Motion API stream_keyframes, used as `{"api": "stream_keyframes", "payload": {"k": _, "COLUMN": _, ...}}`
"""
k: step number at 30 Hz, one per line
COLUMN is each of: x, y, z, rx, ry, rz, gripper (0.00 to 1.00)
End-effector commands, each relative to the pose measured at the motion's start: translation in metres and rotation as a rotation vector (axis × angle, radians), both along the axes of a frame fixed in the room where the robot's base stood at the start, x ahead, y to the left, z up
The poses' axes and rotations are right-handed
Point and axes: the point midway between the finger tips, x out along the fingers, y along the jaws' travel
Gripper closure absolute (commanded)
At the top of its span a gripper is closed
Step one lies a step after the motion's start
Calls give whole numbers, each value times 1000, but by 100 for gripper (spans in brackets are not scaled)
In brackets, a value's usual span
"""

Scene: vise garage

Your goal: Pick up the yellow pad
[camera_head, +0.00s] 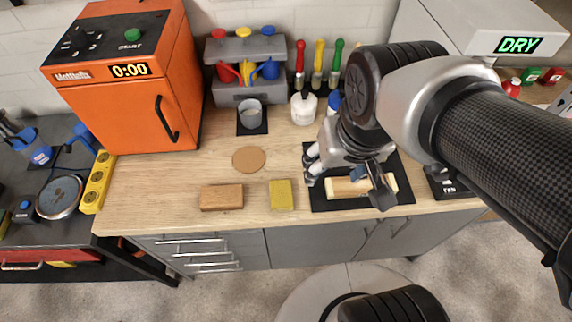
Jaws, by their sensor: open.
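The yellow pad (281,195) lies flat on the wooden worktop near its front edge, right of a brown wooden block (222,197). My gripper (347,190) is to the right of the pad, over a black mat (319,197) that bears a light wooden piece (347,188). Its fingers are spread apart and point down around part of the light wooden piece. Whether they touch it cannot be told. The pad is in full view and apart from my gripper.
A round cork disc (249,159) lies behind the pad. A grey cup (250,113) stands on a dark mat farther back. An orange oven (128,80) stands at the left. A white bottle (304,107) stands behind my gripper. The worktop around the pad is mostly clear.

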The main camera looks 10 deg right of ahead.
Motion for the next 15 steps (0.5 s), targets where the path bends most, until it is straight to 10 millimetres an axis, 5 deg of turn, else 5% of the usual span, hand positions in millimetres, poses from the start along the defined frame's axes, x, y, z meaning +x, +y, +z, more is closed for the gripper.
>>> {"api": "stream_keyframes", "payload": {"k": 2, "x": 23, "y": 15, "z": 8, "rx": 3, "ry": 69, "rz": 3, "gripper": 35}}
{"api": "stream_keyframes", "payload": {"k": 7, "x": 60, "y": 47, "z": -8, "rx": -1, "ry": 176, "rz": -6, "gripper": 27}}
{"api": "stream_keyframes", "payload": {"k": 15, "x": 83, "y": 78, "z": -41, "rx": -18, "ry": 270, "rz": -20, "gripper": 27}}
